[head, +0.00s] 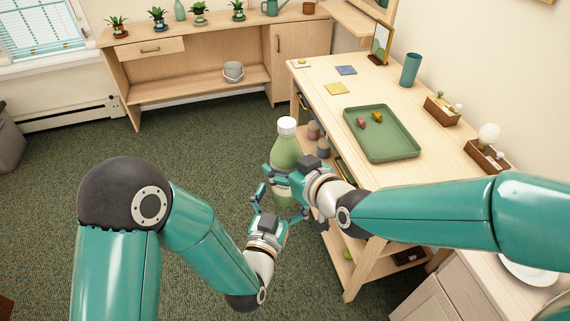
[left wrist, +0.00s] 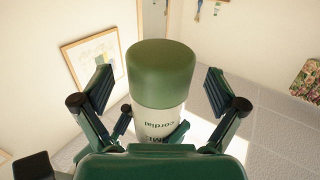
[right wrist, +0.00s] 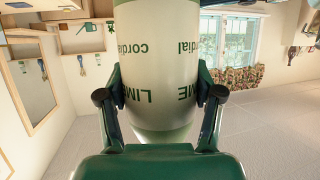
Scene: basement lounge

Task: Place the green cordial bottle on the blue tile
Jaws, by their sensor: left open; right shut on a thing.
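The green cordial bottle (head: 285,153) has a white cap and a pale label; it is held upright off the near left side of the desk. My right gripper (head: 280,182) is shut on it around the label, which fills the right wrist view (right wrist: 160,70). My left gripper (head: 277,208) is open just below. In the left wrist view the bottle's green lower end (left wrist: 160,72) lies between the spread fingers, with gaps on both sides. The blue tile (head: 346,70) lies flat and bare on the far part of the desk.
The desk (head: 318,78) also carries a yellow tile (head: 336,89), a green tray (head: 380,150) with small items, a picture frame (head: 381,43), a teal cup (head: 411,69) and wooden boxes (head: 443,110).

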